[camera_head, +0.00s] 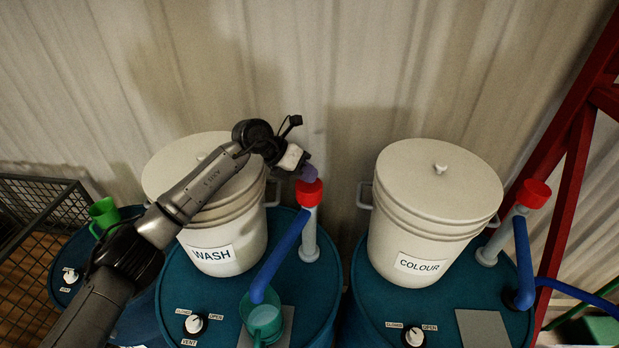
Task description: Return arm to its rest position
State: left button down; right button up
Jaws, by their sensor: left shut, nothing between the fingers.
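My left arm (195,190) reaches in from the lower left, passing in front of the white bucket labelled WASH (212,258). My left gripper (307,174) is at the arm's upper right end, with its purplish fingers shut and empty. In the picture the fingers sit just above the red cap (310,193) on the grey pipe of the WASH tank (322,285). I cannot tell whether they touch the cap. My right gripper is out of view.
A blue spout (279,258) runs from that cap down to a green cup (263,322). A white bucket labelled COLOUR (425,235) stands at the right, beside another red cap (534,193). A wire cage (45,215) is at the left, red beams (575,170) at the right.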

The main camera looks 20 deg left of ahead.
pick_arm(q)
jog(key=shift+f, duration=0.35)
dwell(0.5)
jog(key=shift+f, duration=0.25)
dwell(0.3)
jog(key=shift+r, duration=0.45)
jog(key=shift+r+p, duration=2.05)
jog(key=shift+r, duration=1)
